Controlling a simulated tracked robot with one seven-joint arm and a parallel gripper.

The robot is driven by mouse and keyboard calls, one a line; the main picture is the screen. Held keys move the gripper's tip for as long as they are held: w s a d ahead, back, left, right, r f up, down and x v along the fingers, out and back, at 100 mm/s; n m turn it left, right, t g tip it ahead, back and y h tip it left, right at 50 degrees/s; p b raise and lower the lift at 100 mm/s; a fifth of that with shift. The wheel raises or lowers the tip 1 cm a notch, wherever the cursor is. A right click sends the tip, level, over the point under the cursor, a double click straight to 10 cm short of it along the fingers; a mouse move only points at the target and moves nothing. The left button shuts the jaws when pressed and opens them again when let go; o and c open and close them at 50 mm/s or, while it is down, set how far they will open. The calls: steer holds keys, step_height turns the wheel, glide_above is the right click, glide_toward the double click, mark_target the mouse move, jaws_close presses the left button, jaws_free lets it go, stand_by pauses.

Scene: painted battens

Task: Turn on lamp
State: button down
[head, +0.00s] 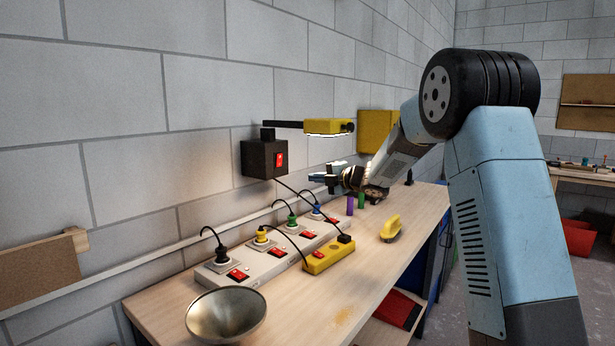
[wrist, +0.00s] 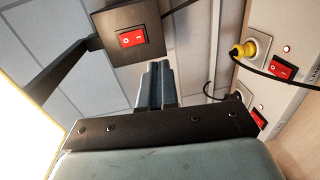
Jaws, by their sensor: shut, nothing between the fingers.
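The lamp (head: 328,127) has a yellow head on a black arm fixed to a black wall box (head: 257,159). Its underside glows white, and a bright panel (wrist: 22,110) fills the left of the wrist view. The box carries a red rocker switch (head: 279,160), which shows plainly in the wrist view (wrist: 131,39). I cannot tell which side of the rocker is pressed. My gripper (head: 318,178) is below the lamp head, to the right of the box and apart from it. In the wrist view my fingers (wrist: 157,68) are closed together and empty, below the switch.
A cord runs from the box to a yellow switched block (head: 329,254) on the bench. A grey power strip (head: 270,265) with several coloured plugs and red switches lies along the wall. A metal bowl (head: 226,314) and a yellow-handled tool (head: 391,229) stand on the bench (head: 345,312).

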steer(key=shift+s+d, duration=0.2)
steer(key=shift+d, duration=0.05)
steer(key=s+d+r+m+t+h, duration=0.4)
steer(key=d+r+m+h, duration=0.2)
steer(key=d+r+m, duration=0.15)
steer(key=s+d+r+m+h, duration=0.2)
steer(key=s+d+m+h, duration=0.4)
steer(key=s+d+m, duration=0.5)
steer(key=s+f+m+g, duration=0.2)
steer(key=s+f+m, duration=0.1)
steer(key=s, duration=0.9)
steer(key=s+f+m+g, duration=0.3)
steer(key=s+f, duration=0.2)
steer(key=s, duration=0.7)
steer(key=s+f+m+g+h, duration=0.1)
steer(key=s+f+m+g, duration=0.2)
steer(key=s, duration=0.9)
steer(key=shift+s+d+f+m, duration=0.25)
steer(key=shift+d+f+m, duration=0.2)
steer(key=shift+m, duration=0.1)
